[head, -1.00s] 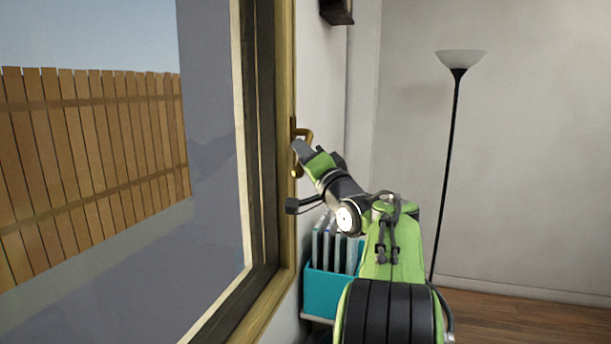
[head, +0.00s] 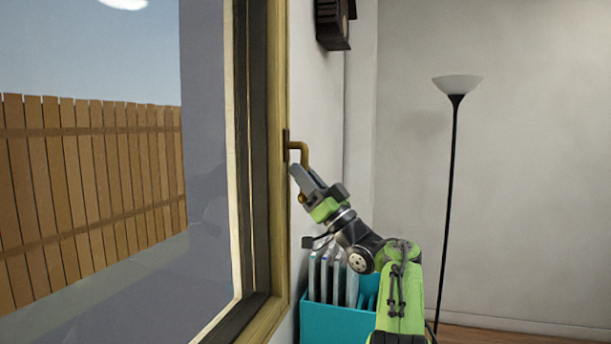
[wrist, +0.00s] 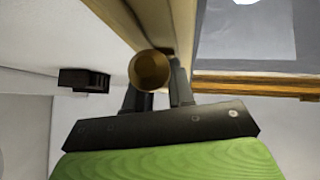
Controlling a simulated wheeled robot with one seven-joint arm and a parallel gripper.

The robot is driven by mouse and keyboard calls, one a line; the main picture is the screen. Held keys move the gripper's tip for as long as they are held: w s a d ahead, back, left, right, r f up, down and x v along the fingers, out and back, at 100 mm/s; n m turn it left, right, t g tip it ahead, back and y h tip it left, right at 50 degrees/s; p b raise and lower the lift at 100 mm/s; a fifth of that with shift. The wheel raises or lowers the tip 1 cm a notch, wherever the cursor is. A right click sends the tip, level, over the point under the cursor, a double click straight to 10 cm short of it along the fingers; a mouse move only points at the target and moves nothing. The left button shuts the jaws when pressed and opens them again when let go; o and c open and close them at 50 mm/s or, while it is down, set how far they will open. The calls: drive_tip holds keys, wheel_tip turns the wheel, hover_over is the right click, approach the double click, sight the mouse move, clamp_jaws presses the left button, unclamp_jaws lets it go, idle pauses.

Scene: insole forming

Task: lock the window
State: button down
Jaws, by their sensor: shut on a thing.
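The window (head: 210,170) is on the left, with a wooden frame (head: 277,200) along its right side. A brass handle (head: 304,150) sits on that frame; it comes out from its plate and bends downward. My gripper (head: 298,180) is at the lower part of the handle, shut on it. In the wrist view the round brass end of the handle (wrist: 150,71) shows between the two dark fingers of my gripper (wrist: 160,88). The fingers hide part of the handle. I cannot tell whether the window's lock is engaged.
A teal box (head: 335,318) with several upright folders stands below my arm near the wall. A floor lamp (head: 452,180) stands to the right. A dark wall box (head: 333,25) hangs above the handle. The space between arm and lamp is clear.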

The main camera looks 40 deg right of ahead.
drive_tip(key=shift+w+d+n+y, duration=0.15)
drive_tip(key=shift+d+n+y, duration=0.15)
drive_tip(key=shift+n+y, duration=0.65)
drive_tip(key=shift+r+n, duration=0.1)
drive_tip(key=shift+n, duration=0.15)
drive_tip(key=c, duration=1.1)
unclamp_jaws()
